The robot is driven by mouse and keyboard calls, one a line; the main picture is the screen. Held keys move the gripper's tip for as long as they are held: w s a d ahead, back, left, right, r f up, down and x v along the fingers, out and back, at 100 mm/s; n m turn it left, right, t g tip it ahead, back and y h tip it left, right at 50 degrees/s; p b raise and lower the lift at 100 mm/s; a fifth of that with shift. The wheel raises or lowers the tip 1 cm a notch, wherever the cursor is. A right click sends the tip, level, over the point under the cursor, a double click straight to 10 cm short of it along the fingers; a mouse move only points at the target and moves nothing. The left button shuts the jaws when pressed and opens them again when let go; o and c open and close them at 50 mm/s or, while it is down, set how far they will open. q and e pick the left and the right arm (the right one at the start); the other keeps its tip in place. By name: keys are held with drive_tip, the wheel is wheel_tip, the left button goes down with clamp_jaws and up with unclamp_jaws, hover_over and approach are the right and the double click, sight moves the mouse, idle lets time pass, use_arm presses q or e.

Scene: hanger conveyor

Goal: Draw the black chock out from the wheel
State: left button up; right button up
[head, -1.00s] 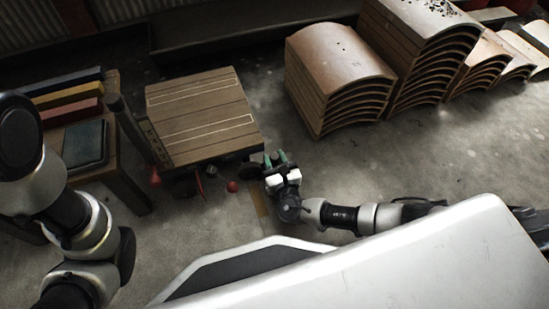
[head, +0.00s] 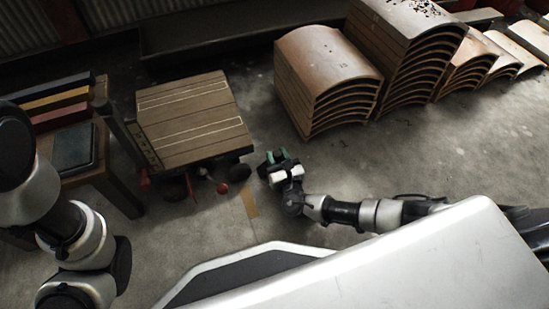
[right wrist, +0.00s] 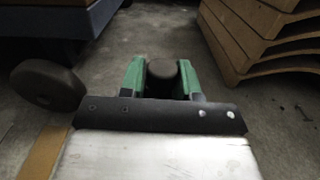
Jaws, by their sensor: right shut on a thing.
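The cart (head: 190,120) has a plank deck and dark wheels. Its near right wheel (head: 240,172) also shows at the left of the right wrist view (right wrist: 48,85). My right gripper (head: 276,157) is just right of that wheel, low near the floor. Its green fingers (right wrist: 163,70) are shut on the black chock (right wrist: 163,80), a dark rounded piece between them. The chock (head: 265,167) stands apart from the wheel, with bare floor between. My left arm comes in at the left edge of the head view, and its gripper is out of the frame.
A stack of curved brown panels (head: 325,80) stands behind my right gripper, with more stacks to the right. A wooden bench (head: 118,185) with coloured books is left of the cart. A red ball (head: 222,188) is under the cart's near edge. Floor at the right is clear.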

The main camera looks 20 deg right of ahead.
drive_tip(key=shift+d+f, duration=0.1)
drive_tip(key=shift+d, duration=0.05)
drive_tip(key=o, duration=1.1)
drive_tip(key=s+p, duration=0.5)
drive_tip(key=s, duration=0.5)
drive_tip(key=shift+p, duration=0.3)
drive_tip(key=shift+s, duration=0.4)
drive_tip(key=shift+s, duration=0.15)
